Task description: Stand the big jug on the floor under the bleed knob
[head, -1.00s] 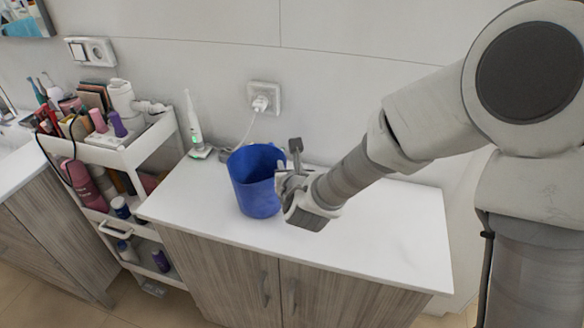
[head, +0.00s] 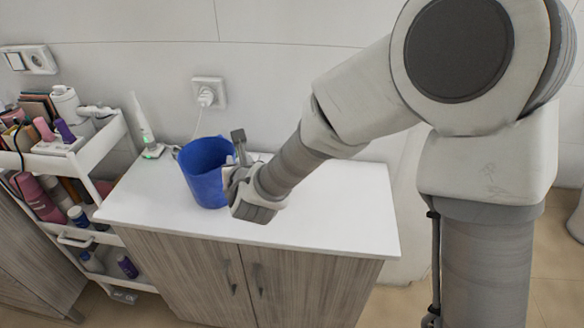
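The big jug looks to be the blue open-topped vessel (head: 205,175), which stands upright on the white counter, left of my gripper. My gripper (head: 236,172) is at the right side of the jug, close against it or touching. A grey finger rises beside the jug's rim. The wrist covers the rest of the grip and any handle, so I cannot tell whether the fingers are closed on it. No bleed knob can be made out in view.
The white countertop (head: 340,215) is clear right of my gripper. An electric toothbrush (head: 143,125) on its charger stands left of the jug, its cord running to a wall socket (head: 208,92). A loaded white cart (head: 100,150) stands at left. Tiled floor (head: 400,305) shows at right.

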